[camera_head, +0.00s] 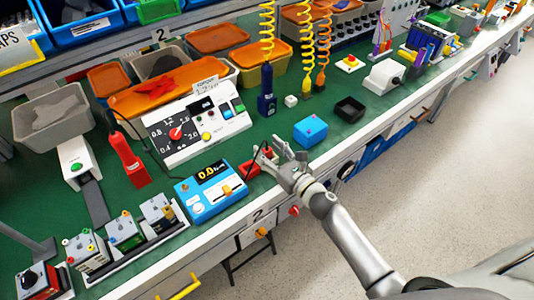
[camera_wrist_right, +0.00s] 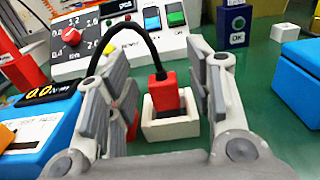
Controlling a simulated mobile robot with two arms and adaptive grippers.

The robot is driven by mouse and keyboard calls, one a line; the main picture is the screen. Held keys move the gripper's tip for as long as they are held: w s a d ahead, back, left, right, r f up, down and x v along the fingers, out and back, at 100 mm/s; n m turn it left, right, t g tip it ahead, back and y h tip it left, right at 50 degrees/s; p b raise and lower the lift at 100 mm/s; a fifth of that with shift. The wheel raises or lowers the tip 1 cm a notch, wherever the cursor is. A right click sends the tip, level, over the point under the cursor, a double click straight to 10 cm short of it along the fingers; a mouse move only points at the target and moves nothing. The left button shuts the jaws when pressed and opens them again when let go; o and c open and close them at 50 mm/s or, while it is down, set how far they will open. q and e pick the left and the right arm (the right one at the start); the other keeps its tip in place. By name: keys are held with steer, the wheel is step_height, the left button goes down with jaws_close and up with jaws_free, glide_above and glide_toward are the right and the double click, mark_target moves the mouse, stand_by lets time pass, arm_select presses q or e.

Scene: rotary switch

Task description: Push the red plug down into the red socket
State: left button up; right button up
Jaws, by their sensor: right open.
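The red plug (camera_wrist_right: 165,92) stands upright in the right wrist view, with a black cable arching from its top to the left. Its lower end meets a pale, white-walled socket block (camera_wrist_right: 188,128); how deep it sits I cannot tell. A red piece (camera_wrist_right: 133,124) shows partly behind my left-hand finger. In the head view a red block (camera_head: 249,168) lies just left of my right gripper (camera_head: 277,154). That gripper is open, its fingers to either side of the plug with gaps between. My left gripper is not in view.
A blue meter (camera_head: 209,190) stands left of the gripper, and a white control panel (camera_head: 198,122) with a red dial behind it. A blue box (camera_head: 310,130) and a black tray (camera_head: 349,108) stand to the right. The bench's front edge is close.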

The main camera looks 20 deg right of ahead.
jaws_close()
stand_by(0.3)
